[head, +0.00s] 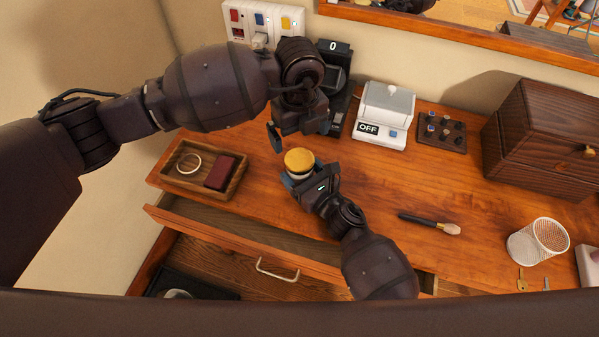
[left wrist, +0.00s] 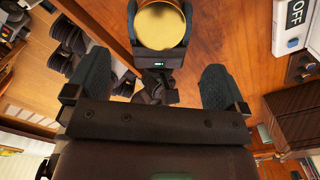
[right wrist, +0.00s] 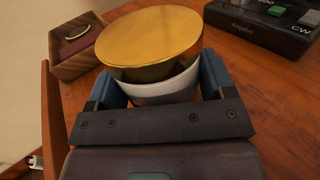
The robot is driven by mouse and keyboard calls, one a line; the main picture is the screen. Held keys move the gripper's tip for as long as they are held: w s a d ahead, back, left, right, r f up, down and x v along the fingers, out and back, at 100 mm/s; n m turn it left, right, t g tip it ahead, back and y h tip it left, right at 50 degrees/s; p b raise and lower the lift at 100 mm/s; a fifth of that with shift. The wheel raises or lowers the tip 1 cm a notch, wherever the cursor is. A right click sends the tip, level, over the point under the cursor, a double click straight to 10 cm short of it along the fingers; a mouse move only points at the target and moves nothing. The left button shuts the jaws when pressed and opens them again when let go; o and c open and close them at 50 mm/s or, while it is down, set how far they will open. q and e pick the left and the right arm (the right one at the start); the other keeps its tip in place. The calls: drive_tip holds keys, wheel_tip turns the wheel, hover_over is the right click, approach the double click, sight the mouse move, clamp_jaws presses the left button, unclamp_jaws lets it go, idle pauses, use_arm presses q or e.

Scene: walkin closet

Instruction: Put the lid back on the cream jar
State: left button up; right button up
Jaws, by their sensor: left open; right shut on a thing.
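The cream jar (head: 297,177) is white, with a gold lid (head: 299,160) resting on its top. In the right wrist view the lid (right wrist: 148,40) covers the mouth of the white jar body (right wrist: 165,88) and looks slightly tilted and shifted to the left. I cannot tell if it is fully seated. My right gripper (head: 309,178) is shut around the jar body, a finger on each side. My left gripper (head: 300,132) is open and empty, just behind and above the jar. Its spread fingers show in the left wrist view (left wrist: 157,80), apart from the lid.
A wooden tray (head: 237,180) with a ring and a dark red box is at left. Behind stand a dark scale (head: 336,75) and a white device marked OFF (head: 384,115). A brush (head: 428,223) and white mesh cup (head: 537,242) are at right. The front drawer (head: 235,232) is open.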

sight(300, 159)
use_arm(q)
drive_tip(key=shift+f, duration=0.1)
idle(0.3)
drive_tip(key=shift+f, duration=3.9)
drive_tip(key=shift+c, duration=0.2)
